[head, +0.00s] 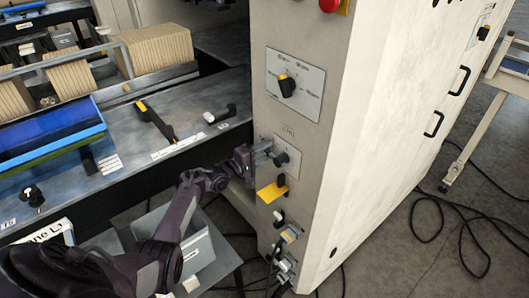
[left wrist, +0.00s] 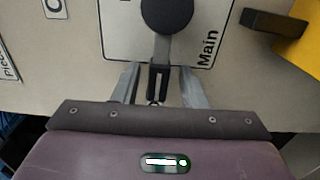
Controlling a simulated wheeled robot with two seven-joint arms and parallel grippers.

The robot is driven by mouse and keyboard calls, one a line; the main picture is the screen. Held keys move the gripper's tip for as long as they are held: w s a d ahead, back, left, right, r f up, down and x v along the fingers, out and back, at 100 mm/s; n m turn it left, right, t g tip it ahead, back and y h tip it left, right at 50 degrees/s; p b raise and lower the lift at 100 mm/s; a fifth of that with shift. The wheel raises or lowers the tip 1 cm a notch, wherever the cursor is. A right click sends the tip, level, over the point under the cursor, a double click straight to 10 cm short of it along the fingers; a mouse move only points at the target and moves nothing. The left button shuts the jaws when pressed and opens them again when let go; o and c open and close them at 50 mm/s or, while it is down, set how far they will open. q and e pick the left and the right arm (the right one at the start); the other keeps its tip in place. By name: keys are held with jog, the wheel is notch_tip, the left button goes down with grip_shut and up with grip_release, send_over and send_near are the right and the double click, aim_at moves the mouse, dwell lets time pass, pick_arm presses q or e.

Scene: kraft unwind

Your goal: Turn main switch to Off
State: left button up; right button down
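The main switch (head: 281,159) is a dark round knob on a pale plate on the machine's cabinet front. In the left wrist view, the switch knob (left wrist: 167,14) shows at the top, beside the word "Main". A grey lever with a dark end extends from it toward my left gripper. My left gripper (head: 264,155) is at the switch; in the left wrist view, its two fingers (left wrist: 159,74) stand apart on either side of the lever's end, with gaps visible on both sides. The position marks are mostly cut off or hidden. My right gripper is not in view.
A larger rotary switch (head: 287,87) is above on the same cabinet, and a red button (head: 329,5) above that. A yellow tag (head: 271,193) hangs just below the main switch. A grey bench (head: 190,110) lies left, and black cables (head: 455,208) lie on the floor right.

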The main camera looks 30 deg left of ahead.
pick_arm(q)
jog(key=v, duration=0.7)
jog(key=shift+s+a, duration=0.15)
jog(key=shift+s, duration=0.2)
dwell(0.4)
